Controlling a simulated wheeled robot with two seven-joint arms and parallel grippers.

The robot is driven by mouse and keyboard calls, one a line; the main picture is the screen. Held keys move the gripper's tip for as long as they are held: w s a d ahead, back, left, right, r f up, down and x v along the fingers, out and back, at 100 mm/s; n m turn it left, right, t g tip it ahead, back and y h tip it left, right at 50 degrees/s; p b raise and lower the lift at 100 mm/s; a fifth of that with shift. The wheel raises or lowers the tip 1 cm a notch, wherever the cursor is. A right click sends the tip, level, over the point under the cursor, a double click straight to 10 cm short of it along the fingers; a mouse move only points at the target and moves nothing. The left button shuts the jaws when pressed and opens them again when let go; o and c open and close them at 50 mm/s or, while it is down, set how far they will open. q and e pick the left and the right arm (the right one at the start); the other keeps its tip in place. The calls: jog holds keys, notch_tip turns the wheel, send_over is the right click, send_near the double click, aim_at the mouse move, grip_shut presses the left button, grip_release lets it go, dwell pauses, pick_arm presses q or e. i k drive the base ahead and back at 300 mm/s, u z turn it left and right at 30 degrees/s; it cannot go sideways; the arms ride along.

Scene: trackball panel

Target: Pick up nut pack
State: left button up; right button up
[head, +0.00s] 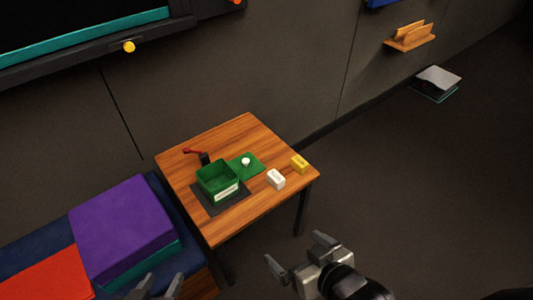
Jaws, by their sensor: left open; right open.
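A small white pack (276,179) and a small yellow pack (299,164) sit apart near the right edge of the wooden table. I cannot read any label, so I cannot tell which is the nut pack. My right gripper (299,254) is open and empty, in front of and below the table's right edge, apart from both packs. My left gripper (157,286) is at the bottom edge of the view, largely cut off, with its two fingers apart, near the cushioned bench.
Purple (120,225) and red (45,275) cushions lie at left.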

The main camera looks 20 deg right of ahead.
aim_at(275, 179)
jog(key=z, duration=1.7)
jog(key=i, duration=1.45)
jog(key=u, duration=3)
